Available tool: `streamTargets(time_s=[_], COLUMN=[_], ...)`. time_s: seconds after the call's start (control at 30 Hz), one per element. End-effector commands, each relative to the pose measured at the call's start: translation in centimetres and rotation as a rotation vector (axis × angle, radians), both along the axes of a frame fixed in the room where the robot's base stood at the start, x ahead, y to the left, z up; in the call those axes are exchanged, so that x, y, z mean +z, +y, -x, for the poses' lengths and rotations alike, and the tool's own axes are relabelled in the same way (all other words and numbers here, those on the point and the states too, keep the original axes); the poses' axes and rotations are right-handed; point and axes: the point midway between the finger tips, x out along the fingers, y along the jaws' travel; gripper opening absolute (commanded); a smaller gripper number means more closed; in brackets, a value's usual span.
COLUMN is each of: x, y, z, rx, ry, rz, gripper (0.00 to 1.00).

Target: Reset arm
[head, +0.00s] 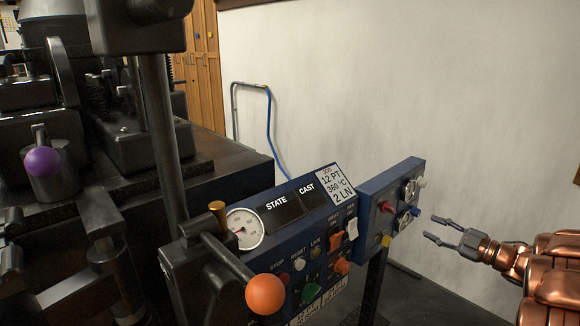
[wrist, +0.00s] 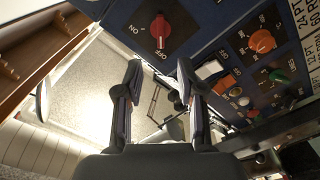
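My gripper (head: 430,227) is at the right in the head view, to the right of the blue side panel (head: 375,186) and apart from it. Its two fingers are spread, with nothing between them. In the wrist view my gripper (wrist: 158,72) also shows open and empty. A red rotary switch (wrist: 160,30) marked ON and OFF shows beyond the fingertips there, on a blue panel. My copper-coloured arm comes in from the right edge of the head view.
The caster's control panel carries a dial gauge (head: 244,229), a STATE/CAST display (head: 291,205) and several knobs. Open room lies before the white wall (head: 400,80).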

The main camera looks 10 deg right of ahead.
Motion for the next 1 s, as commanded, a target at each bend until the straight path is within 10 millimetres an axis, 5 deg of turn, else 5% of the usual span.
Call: streamTargets(time_s=[0.17, 0.4, 0.53, 0.77, 1.0], x=[2.7, 10.7, 15.1, 22.0, 26.6], y=[-0.4, -2.6, -3.5, -3.6, -1.1], z=[-2.2, -7.0, -8.1, -7.1, -2.9], rx=[-0.081, -0.378, -0.549, -0.827, -1.065], ry=[0.026, 0.101, 0.144, 0.242, 0.398], rz=[0.045, 0.149, 0.171, 0.147, 0.049], gripper=[0.39, 0.39, 0.39, 0.39, 0.39])
